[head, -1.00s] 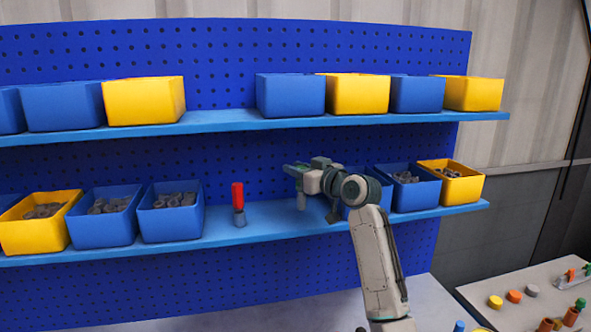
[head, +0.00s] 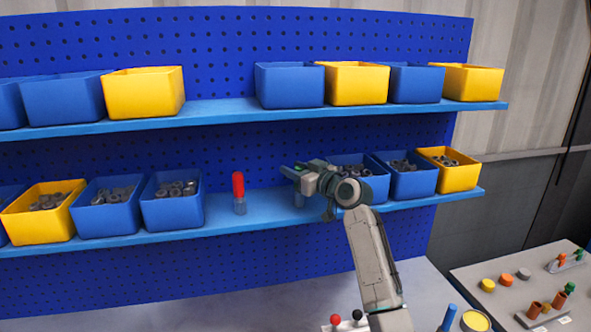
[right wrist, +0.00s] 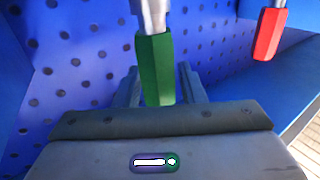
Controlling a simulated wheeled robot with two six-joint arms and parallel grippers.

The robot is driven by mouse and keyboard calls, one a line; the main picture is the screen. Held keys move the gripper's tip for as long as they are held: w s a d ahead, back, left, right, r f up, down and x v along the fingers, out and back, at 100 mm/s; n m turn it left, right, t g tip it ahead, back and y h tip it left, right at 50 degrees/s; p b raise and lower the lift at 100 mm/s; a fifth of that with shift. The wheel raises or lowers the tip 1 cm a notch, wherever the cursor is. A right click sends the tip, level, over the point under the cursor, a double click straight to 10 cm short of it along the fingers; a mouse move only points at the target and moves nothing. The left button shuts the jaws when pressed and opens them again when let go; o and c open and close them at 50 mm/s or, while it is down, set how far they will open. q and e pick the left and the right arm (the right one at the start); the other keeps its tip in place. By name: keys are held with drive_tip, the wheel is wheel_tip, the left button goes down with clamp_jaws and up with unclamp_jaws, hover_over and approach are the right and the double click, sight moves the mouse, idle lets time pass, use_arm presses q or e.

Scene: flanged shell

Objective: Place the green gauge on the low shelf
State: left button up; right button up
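The green gauge shows its green handle (right wrist: 155,68) and pale shaft in the right wrist view, which is upside down. My right gripper (right wrist: 160,78) has its fingers on both sides of the handle and seems shut on it. In the head view the right gripper (head: 296,170) hides most of the gauge. Its grey lower end (head: 298,200) shows below the fingers, upright, at the surface of the low shelf (head: 262,212). Whether the gauge bears on the shelf is hard to tell. My left gripper is not in view.
A red-handled gauge (head: 238,190) stands upright on the low shelf to the left; it also shows in the wrist view (right wrist: 268,34). Blue and yellow bins of grey parts flank the gap, with a blue bin (head: 370,180) just behind my right wrist. The upper shelf (head: 215,112) is overhead.

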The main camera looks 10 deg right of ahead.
drive_tip(key=shift+o, duration=0.5)
drive_tip(key=shift+r, duration=0.15)
drive_tip(key=shift+s+d, duration=0.1)
drive_tip(key=shift+s, duration=0.05)
drive_tip(key=b+v, duration=0.5)
drive_tip(key=v, duration=0.6)
drive_tip(key=shift+s+d, duration=0.15)
drive_tip(key=shift+s, duration=0.2)
